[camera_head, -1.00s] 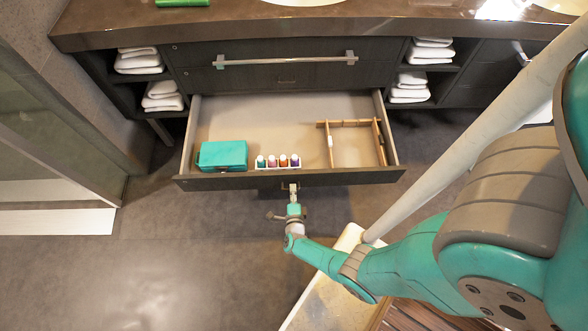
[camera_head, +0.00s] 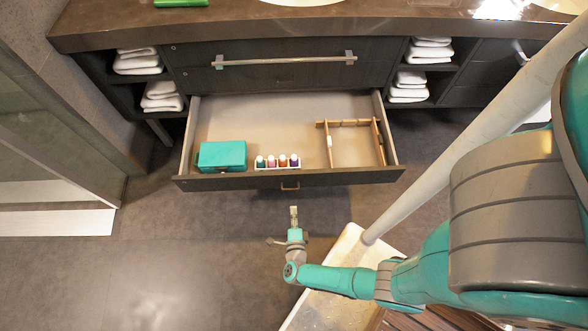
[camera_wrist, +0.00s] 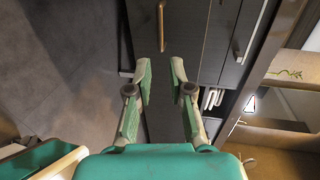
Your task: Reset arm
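My gripper (camera_head: 294,212) is in front of the open drawer, apart from its small front handle (camera_head: 290,186). In the wrist view my gripper (camera_wrist: 161,72) has its two fingers spread, with nothing between them. The drawer (camera_head: 230,183) is pulled out from under the vanity. Inside it are a teal box (camera_head: 222,154) at the left, a white holder with several small colored bottles (camera_head: 277,162) near the middle front, and a wooden divider frame (camera_head: 329,147) at the right.
The vanity countertop (camera_head: 225,28) runs along the back, with a closed upper drawer (camera_head: 285,75) below. Folded white towels (camera_head: 137,62) fill side shelves. A glass-panelled partition (camera_head: 60,130) stands left. The floor (camera_head: 180,250) at front left is clear.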

